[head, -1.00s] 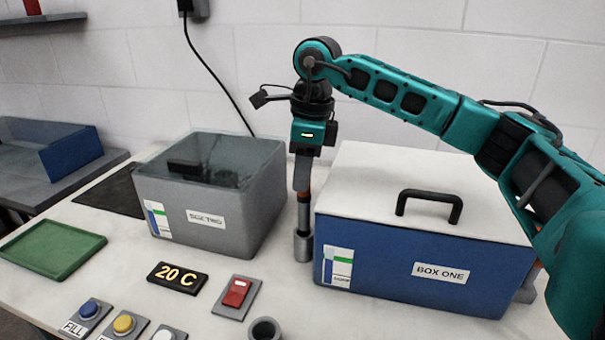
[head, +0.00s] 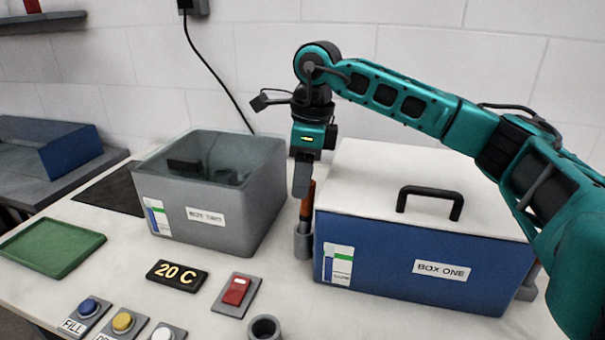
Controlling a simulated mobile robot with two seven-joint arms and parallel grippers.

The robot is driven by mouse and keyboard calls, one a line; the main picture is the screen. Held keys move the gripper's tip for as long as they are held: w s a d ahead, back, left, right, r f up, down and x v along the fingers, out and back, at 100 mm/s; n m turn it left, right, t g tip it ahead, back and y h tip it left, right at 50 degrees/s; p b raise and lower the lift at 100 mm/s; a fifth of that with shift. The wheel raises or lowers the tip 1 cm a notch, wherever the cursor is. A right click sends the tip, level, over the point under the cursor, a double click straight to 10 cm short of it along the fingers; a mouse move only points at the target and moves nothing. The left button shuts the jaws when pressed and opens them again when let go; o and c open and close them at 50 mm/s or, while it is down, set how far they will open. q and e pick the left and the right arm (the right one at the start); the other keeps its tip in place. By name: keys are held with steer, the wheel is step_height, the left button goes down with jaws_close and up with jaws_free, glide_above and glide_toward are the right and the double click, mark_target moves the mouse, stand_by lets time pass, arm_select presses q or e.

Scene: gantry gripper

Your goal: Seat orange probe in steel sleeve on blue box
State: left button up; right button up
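The blue box (head: 385,272), labelled BOX ONE, stands at the right with a white lid. The steel sleeve (head: 302,246) is at its left front corner. My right gripper (head: 302,192) is just above the sleeve, around the probe's top. One finger shows in front of the probe, which sits low between the fingers; the gripper looks open. My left gripper is out of view.
A grey box (head: 240,225) labelled BOX TWO with a clear lid stands left of the sleeve. In front are a 20 C display (head: 177,275), a red switch (head: 236,293), several buttons and a dark round cup (head: 265,328). A green tray (head: 50,248) lies far left.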

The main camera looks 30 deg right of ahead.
step_height(320, 180, up, 13)
steer(key=d+p, duration=0.1)
steer(key=p, duration=0.1)
steer(key=shift+s, duration=0.45)
stand_by(0.5)
